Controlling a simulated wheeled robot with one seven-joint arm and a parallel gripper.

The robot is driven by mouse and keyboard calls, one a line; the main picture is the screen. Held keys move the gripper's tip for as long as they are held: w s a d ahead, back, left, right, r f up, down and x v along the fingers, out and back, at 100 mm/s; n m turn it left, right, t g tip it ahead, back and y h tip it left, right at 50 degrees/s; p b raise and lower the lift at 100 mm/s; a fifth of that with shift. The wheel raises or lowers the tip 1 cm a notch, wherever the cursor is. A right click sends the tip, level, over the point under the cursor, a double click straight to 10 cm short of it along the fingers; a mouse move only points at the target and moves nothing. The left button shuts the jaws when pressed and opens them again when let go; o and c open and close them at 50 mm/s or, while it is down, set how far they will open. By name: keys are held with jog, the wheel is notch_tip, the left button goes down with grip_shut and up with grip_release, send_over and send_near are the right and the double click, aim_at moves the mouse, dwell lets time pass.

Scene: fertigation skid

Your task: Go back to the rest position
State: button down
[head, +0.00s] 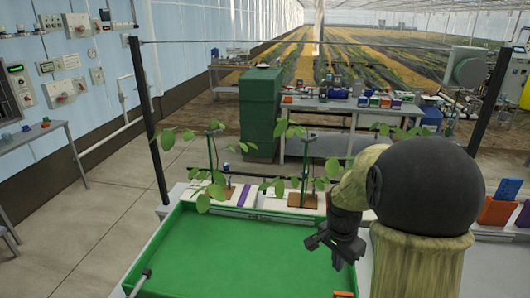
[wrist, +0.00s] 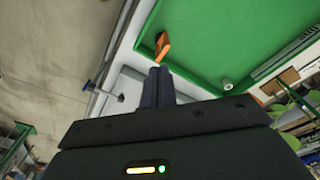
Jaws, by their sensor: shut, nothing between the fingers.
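My gripper (head: 338,264) hangs over the green tray (head: 230,250) in the head view, at the right part of the tray. In the wrist view its two dark fingers (wrist: 158,82) are together with nothing between them. An orange piece (wrist: 165,46) lies in the tray just beyond the fingertips in that view; its edge also shows at the bottom of the head view (head: 343,294). The gripper looks apart from it.
Potted seedlings on strings (head: 305,188) stand behind the tray, near my arm. A dark post (head: 150,120) rises at left. A thin rod with a knob (head: 146,272) sits at the tray's left edge. Blue and orange holders (head: 497,211) stand at right. Bare floor lies left.

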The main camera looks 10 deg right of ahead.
jog(key=s+a+n+t, duration=0.2)
jog(key=s+a+n, duration=0.6)
jog(key=s+n, duration=0.2)
jog(key=shift+s+a+f+n+y, duration=0.15)
jog(key=shift+a+f+n+y, duration=0.3)
jog(key=shift+n, duration=0.55)
